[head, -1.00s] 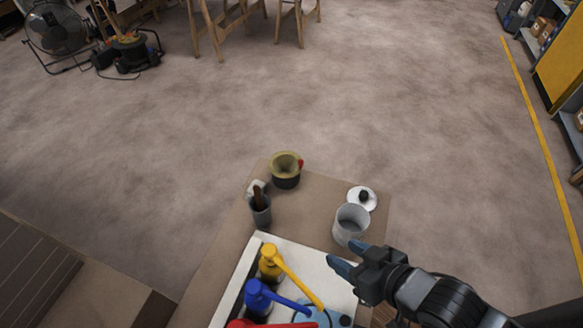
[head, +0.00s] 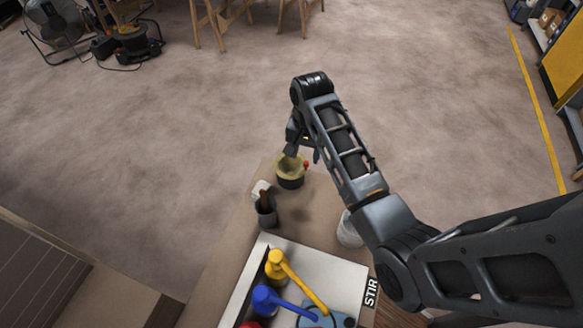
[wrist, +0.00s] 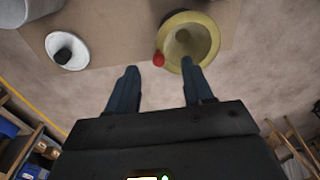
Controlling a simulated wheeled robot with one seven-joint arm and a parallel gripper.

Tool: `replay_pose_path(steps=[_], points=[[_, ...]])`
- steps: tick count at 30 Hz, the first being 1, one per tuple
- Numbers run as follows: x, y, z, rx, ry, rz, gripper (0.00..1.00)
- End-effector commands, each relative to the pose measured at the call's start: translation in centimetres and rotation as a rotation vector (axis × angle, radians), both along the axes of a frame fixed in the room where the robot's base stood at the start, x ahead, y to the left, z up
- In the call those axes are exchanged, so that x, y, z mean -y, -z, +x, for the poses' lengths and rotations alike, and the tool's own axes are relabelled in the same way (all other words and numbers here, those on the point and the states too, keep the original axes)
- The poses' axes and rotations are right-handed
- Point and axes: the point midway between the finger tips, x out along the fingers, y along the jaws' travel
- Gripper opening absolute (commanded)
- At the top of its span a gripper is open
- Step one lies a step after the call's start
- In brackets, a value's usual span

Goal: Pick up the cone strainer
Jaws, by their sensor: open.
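The cone strainer (head: 291,168) is a yellowish funnel with a wide rim and a red tab on its right side. It sits upright over a dark round base at the far end of the table. In the wrist view the strainer (wrist: 205,35) shows its hollow inside, and its red tab (wrist: 158,59) lies just ahead of the gap between my fingertips. My gripper (head: 303,153) is open and empty, close to the strainer's rim at its far side. In the wrist view my gripper (wrist: 159,70) has its right fingertip overlapping the rim; I cannot tell whether it touches.
A dark cup (head: 266,213) with a brown handle in it stands nearby, beside a small white item (head: 260,188). A pale can (head: 348,232) is partly behind my arm. A white lid with a black knob (wrist: 66,51) lies on the table (head: 222,262). Yellow (head: 276,266) and blue (head: 265,299) pumps stand nearer.

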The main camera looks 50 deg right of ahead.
Motion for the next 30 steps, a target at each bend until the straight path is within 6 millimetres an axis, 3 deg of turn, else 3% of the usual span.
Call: replay_pose_path(steps=[3,6,24,30], points=[[0.6,-1.3,0.9,-0.03,0.037,0.027,0.51],[0.7,-1.2,0.9,-0.045,0.049,0.038,0.51],[0.8,5.7,0.4,-0.045,0.047,0.038,0.51],[0.8,6.2,0.4,-0.042,0.047,0.037,0.51]])
